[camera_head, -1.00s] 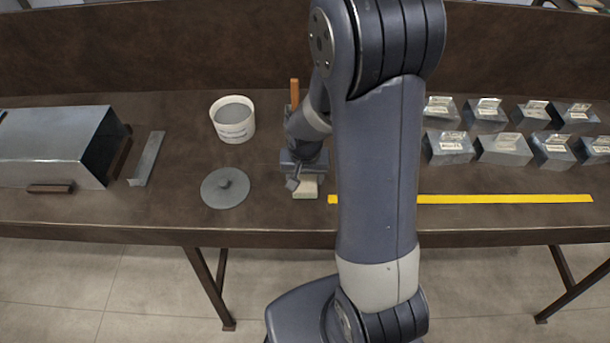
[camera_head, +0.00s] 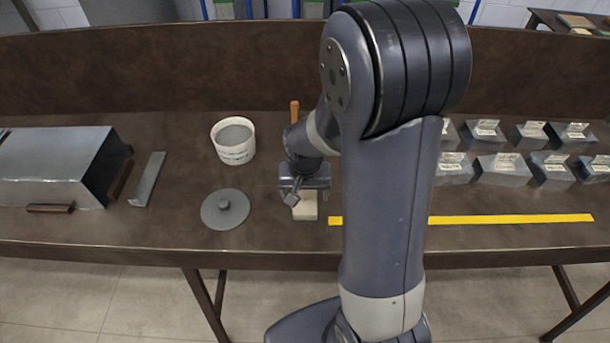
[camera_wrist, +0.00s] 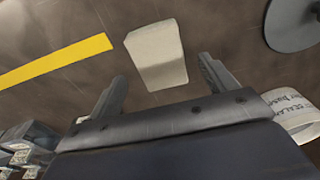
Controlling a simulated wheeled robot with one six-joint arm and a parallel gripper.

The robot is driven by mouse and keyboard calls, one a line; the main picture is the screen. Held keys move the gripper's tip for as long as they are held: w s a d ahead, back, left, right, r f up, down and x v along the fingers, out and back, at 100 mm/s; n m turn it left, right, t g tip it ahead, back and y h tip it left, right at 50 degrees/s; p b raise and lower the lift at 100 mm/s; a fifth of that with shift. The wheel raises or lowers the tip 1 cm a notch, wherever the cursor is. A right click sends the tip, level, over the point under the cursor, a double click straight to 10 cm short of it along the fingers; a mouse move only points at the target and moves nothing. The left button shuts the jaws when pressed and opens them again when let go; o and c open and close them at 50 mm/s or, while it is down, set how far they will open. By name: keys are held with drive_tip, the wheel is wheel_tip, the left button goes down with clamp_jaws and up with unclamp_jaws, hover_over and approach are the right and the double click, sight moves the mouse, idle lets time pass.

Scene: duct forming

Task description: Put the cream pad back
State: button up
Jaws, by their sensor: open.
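The cream pad (camera_head: 306,206) is a small pale block lying on the brown bench, left of the yellow strip's left end. It also shows in the wrist view (camera_wrist: 157,55), beyond and between the two fingers. My gripper (camera_head: 300,196) is above the pad's far end in the head view. In the wrist view my gripper (camera_wrist: 160,82) has its fingers spread apart with nothing between the tips, so it is open and empty. Part of the pad is hidden by the gripper in the head view.
A white tub (camera_head: 234,142) and its round grey lid (camera_head: 225,209) are left of the gripper. A sheet-metal duct (camera_head: 55,165) and metal strip (camera_head: 147,180) lie further left. The yellow strip (camera_head: 510,219) and several metal pieces (camera_head: 502,168) are right. An orange handle (camera_head: 294,110) stands behind.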

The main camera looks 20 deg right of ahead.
sight(305, 206)
wheel_tip(305, 206, up, 9)
drive_tip(key=s, duration=0.1)
drive_tip(key=shift+a, duration=0.2)
drive_tip(key=shift+d, duration=0.1)
